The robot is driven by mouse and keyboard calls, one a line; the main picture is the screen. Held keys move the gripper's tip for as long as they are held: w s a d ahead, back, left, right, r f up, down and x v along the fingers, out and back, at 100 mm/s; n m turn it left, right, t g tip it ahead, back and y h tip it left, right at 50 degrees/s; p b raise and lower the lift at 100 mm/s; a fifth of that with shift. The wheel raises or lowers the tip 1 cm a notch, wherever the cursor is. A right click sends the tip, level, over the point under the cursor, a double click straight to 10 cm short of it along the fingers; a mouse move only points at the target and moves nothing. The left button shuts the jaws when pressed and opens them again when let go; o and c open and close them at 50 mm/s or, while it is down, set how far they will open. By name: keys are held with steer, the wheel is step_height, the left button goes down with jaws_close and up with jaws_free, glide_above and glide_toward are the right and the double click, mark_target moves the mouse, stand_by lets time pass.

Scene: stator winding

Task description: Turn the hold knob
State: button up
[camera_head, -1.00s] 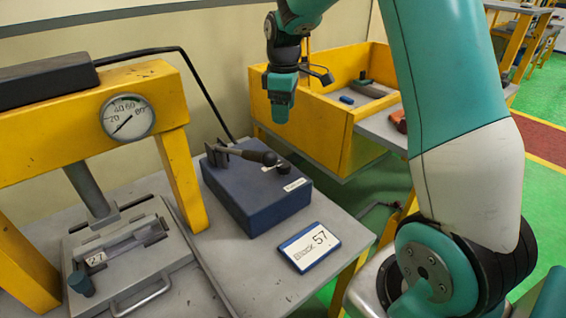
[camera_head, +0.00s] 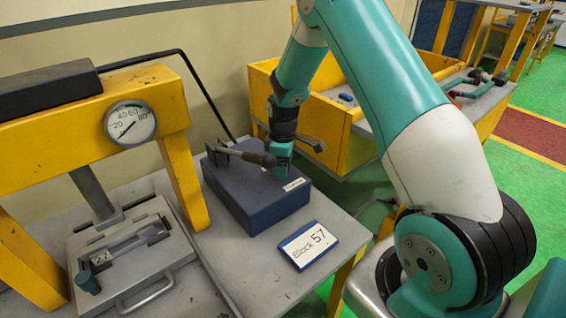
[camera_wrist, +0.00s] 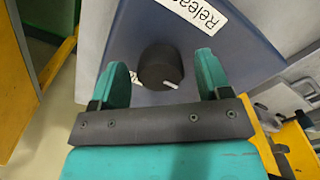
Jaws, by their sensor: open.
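The knob (camera_wrist: 160,67) is round and black. It stands on the blue box (camera_head: 240,203), beside a white label (camera_wrist: 196,14) whose readable letters are "Releas"; no word "hold" can be read. A white mark on the knob points to the lower right in the wrist view. My gripper (camera_wrist: 163,62) is open, with one teal finger on each side of the knob and a gap on both sides. In the head view my gripper (camera_head: 281,160) is low at the box's back right and hides the knob.
A lever with a dark handle (camera_head: 262,158) lies across the box top, close to my gripper. A sign "Block 57" (camera_head: 309,246) is in front. A yellow press with a gauge (camera_head: 131,122) stands at left. A yellow bin (camera_head: 355,150) is behind.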

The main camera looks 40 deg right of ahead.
steer(key=shift+f, duration=0.15)
steer(key=shift+c, duration=0.5)
steer(key=c, duration=0.8)
steer(key=shift+c, duration=0.2)
